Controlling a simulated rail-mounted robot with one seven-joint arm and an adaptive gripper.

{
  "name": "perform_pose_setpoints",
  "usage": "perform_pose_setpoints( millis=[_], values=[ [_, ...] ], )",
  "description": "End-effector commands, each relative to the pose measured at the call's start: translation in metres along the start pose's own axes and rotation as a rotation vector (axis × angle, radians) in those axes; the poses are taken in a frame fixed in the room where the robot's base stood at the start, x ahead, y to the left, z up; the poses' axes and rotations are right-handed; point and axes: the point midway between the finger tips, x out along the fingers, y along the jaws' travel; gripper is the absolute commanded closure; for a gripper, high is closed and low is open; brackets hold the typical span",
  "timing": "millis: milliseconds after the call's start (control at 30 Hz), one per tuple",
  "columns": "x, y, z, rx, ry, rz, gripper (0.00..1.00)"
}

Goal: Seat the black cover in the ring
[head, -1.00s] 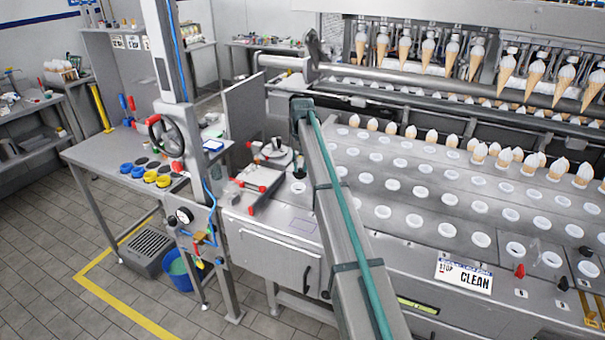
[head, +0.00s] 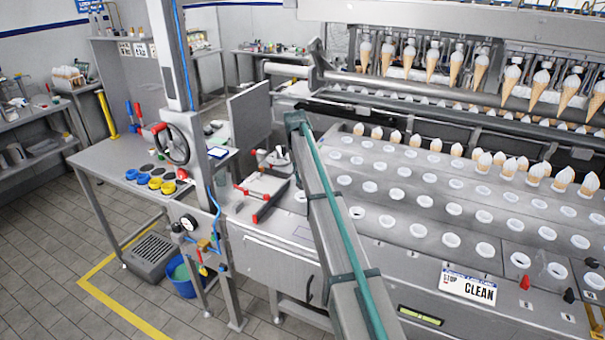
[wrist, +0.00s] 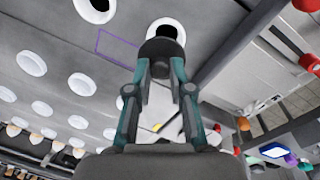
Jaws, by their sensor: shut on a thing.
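My gripper (wrist: 160,72) is shut on the black cover (wrist: 158,48), a dark round piece at its fingertips in the wrist view. Just beyond it is a white ring (wrist: 151,25) around a dark hole in the grey metal deck. The cover overlaps the ring's near edge in this view and hides part of it. It looks off to one side of the hole. I cannot tell whether cover and ring touch. In the head view my arm blocks the gripper and the cover.
Other white rings (wrist: 82,84) dot the deck. A red-handled clamp fixture (head: 262,200) stands left of my arm in the head view. Upright filled cones (head: 484,161) stand on the deck at right. A side table (head: 110,165) holds blue and yellow round pieces.

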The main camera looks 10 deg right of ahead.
Motion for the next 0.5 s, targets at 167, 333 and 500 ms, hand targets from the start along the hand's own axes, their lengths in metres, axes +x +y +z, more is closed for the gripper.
perform_pose_setpoints(
  millis=[167,333,500],
  values=[
    [0.014,-0.002,0.0,0.0,0.0,-0.001,0.99],
    [0.026,-0.003,0.001,0.0,-0.001,-0.001,0.99],
    [0.036,-0.004,0.0,0.0,0.0,-0.001,0.99]
  ],
)
